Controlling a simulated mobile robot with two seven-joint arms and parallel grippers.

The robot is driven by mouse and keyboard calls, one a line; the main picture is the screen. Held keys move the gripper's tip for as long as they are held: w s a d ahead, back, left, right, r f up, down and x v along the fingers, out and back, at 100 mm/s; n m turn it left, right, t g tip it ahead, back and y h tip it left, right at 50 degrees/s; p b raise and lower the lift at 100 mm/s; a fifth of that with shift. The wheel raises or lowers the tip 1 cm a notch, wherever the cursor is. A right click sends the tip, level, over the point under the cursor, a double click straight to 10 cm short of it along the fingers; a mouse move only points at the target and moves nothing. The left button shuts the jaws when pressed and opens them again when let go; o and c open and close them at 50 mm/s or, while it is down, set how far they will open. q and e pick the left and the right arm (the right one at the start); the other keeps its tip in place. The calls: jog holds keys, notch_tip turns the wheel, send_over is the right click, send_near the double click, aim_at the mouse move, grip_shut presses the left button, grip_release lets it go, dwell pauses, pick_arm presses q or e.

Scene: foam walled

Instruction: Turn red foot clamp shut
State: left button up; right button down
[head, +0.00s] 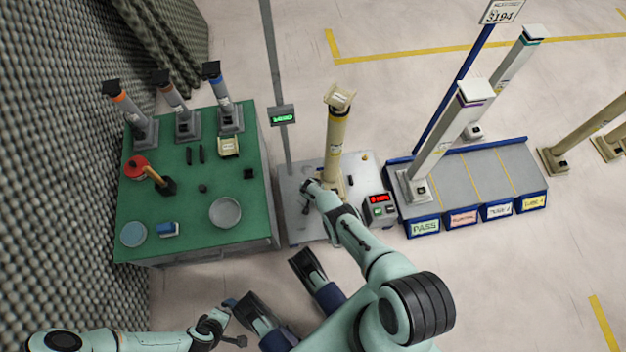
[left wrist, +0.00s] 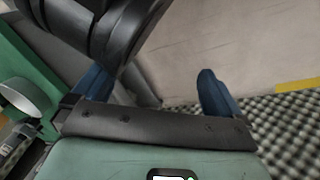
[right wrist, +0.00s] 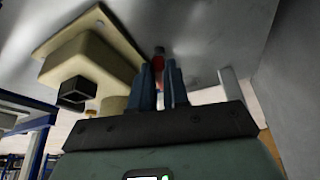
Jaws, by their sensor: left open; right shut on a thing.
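The red foot clamp (right wrist: 158,63) shows in the right wrist view as a small red end at the fingertips, beside the beige column's foot (right wrist: 88,60). My right gripper (right wrist: 160,72) is shut on it, its two blue fingers close together. In the head view my right gripper (head: 307,190) is low at the left of the beige column (head: 334,140), which stands upright on the grey metal stand (head: 296,228); the clamp is hidden there. How far the clamp is turned cannot be told. My left gripper (left wrist: 150,85) is open and empty, away from the stand.
A box with a red display (head: 378,205) stands right of the column. A thin pole with a green display (head: 283,115) rises at the left. A green table (head: 190,220) with columns and tools is left; a blue-edged rack (head: 480,170) is right.

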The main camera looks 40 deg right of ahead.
jog(key=c, duration=1.1)
grip_release()
jog(key=p+v, duration=0.3)
jog(key=shift+w, duration=0.1)
pick_arm(q)
jog(key=s+d+r+g+p, duration=0.1)
jog(key=s+d+r+p, duration=0.1)
jog(key=s+r+p, duration=0.1)
jog(key=s+d+r+g+h+p, duration=0.1)
jog(key=s+r+p, duration=0.2)
jog(key=r+p, duration=0.2)
jog(key=s+d+r+m+g+h+p, duration=0.1)
jog(key=s+r+p, duration=0.3)
jog(key=r, duration=0.4)
jog(key=shift+d+r, duration=0.15)
jog(key=shift+d, duration=0.7)
pick_arm(e)
jog(key=v, duration=1)
jog(key=shift+r, duration=0.2)
